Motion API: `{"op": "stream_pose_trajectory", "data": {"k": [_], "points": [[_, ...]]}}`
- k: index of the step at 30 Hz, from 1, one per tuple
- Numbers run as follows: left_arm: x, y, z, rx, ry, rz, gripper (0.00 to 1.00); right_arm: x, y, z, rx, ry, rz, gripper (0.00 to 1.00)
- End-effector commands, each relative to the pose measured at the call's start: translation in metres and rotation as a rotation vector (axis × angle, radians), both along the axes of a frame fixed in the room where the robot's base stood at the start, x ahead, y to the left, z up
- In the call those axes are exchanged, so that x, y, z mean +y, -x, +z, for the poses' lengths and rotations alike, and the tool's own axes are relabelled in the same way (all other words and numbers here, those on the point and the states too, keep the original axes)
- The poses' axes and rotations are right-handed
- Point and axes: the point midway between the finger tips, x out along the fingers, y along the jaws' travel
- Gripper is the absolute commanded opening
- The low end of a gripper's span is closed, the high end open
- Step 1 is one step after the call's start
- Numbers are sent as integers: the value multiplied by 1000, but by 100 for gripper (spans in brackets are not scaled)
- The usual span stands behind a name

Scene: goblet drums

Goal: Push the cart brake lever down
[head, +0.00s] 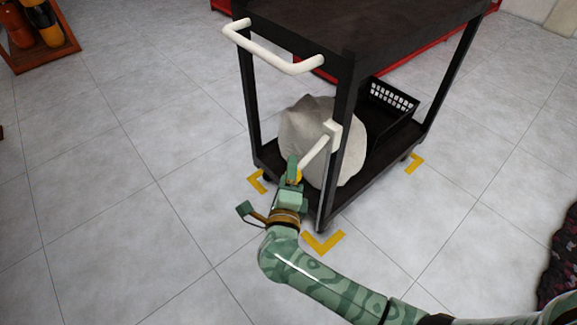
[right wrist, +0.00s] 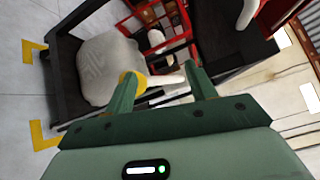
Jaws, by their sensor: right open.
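The black cart (head: 345,95) stands on the tiled floor. Its brake lever (head: 314,152) is a white bar on a white block on the near leg. In the head view it slopes down to the left, to a yellow knob (head: 298,176) at my right gripper (head: 292,170). In the right wrist view, the lever (right wrist: 165,79) lies across the gap between the fingers of my right gripper (right wrist: 161,86), with the yellow knob by the left finger. The gripper is open. Whether the fingers touch the lever is unclear. My left gripper is out of view.
A pale sack (head: 350,165) and a black basket (head: 392,100) sit on the lower shelf. A white push handle (head: 275,55) sticks out above the lever. Yellow corner marks (head: 324,243) surround the cart. A drum rack (head: 40,50) stands upper left. The floor at left is clear.

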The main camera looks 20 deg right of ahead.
Motion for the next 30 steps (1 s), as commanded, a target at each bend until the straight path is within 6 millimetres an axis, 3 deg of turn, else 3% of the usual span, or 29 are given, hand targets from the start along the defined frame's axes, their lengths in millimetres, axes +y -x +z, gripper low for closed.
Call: {"op": "stream_pose_trajectory", "data": {"k": [1, 3, 13, 19, 25, 30], "points": [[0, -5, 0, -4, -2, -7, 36, -12, -14, 11, -29, 14, -13, 61], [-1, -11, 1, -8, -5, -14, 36, -14, -18, 12, -31, 17, -12, 61], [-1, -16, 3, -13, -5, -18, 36, -17, -21, 14, -33, 23, -14, 61], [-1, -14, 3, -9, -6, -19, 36, -17, -21, 15, -35, 22, -14, 3], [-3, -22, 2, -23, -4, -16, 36, -14, -19, 12, -29, 16, -12, 0], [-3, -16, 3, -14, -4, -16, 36, -13, -19, 12, -27, 13, -11, 0]]}}
